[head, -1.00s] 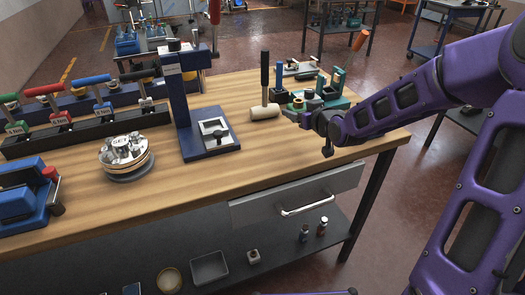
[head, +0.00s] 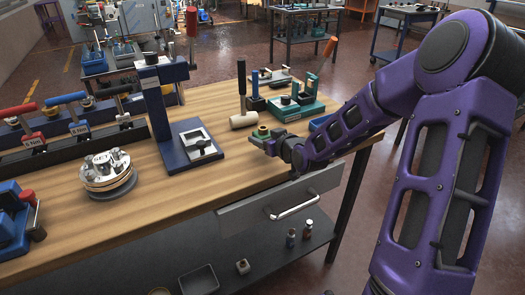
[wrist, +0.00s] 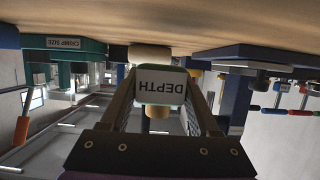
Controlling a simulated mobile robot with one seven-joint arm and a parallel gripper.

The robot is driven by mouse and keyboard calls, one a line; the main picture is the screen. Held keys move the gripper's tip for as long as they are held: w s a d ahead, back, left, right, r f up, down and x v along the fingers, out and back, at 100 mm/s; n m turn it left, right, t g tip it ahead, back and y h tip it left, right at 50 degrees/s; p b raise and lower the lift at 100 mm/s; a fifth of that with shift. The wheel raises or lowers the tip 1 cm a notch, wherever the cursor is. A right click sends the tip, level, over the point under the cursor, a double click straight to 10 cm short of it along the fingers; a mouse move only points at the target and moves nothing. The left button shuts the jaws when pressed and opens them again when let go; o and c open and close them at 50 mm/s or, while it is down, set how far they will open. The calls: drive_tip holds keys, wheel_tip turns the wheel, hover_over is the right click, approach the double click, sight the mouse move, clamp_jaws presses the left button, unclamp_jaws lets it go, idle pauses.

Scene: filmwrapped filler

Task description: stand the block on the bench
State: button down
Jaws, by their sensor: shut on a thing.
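The block is a small green piece with a pale label reading "DEPTH" and brass-coloured round parts. It shows in the wrist view (wrist: 163,86), between my gripper's fingers, and in the head view (head: 262,131). My gripper (head: 271,142) is shut on the block near the bench's front right edge. The wrist view (wrist: 162,100) is upside down, with the wood at the top. The bench (head: 190,205) has a bare wooden top around there. I cannot tell whether the block touches the wood.
A mallet (head: 243,119) and a green fixture (head: 297,107) stand behind the gripper. A blue press stand (head: 190,140) is to its left, then a round metal weight set (head: 107,172). The front wood is clear. A drawer (head: 285,200) is below the edge.

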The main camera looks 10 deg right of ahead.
sight(263, 155)
drive_tip(key=shift+f+b, duration=0.3)
drive_tip(key=shift+f, duration=1.55)
drive_tip(key=shift+f, duration=0.25)
drive_tip(key=shift+c, duration=0.6)
unclamp_jaws()
drive_tip(key=shift+r, duration=0.1)
drive_tip(key=shift+s+r, duration=0.1)
drive_tip(key=shift+r, duration=0.15)
drive_tip(key=p+v, duration=0.1)
drive_tip(key=v, duration=1)
drive_tip(key=shift+s+p, duration=0.35)
drive_tip(key=shift+p, duration=0.05)
